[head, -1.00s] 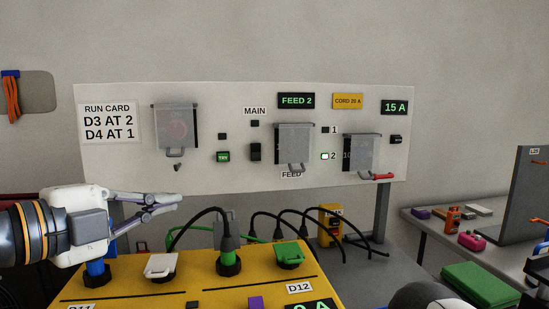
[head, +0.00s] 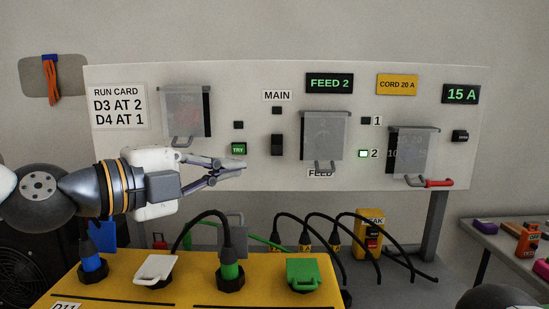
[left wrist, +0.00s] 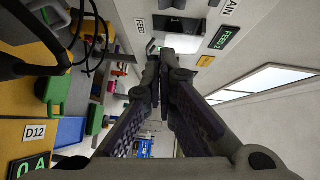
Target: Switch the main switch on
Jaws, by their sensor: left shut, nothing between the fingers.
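The main switch (head: 277,145) is a black rocker on the white panel, under the MAIN label (head: 277,95) and a small dark square lamp (head: 277,111). My left gripper (head: 243,169) is shut and empty, its fingers pointing right. In the head view its tips are just below the green TRY button (head: 239,149), to the left of and lower than the switch. My right gripper is not in view.
Grey see-through covers flank the switch, one at left (head: 185,113) and the FEED cover (head: 326,137) at right. A red-handled cover (head: 413,152) is farther right. Below stands a yellow box (head: 200,291) with plugs and black cables.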

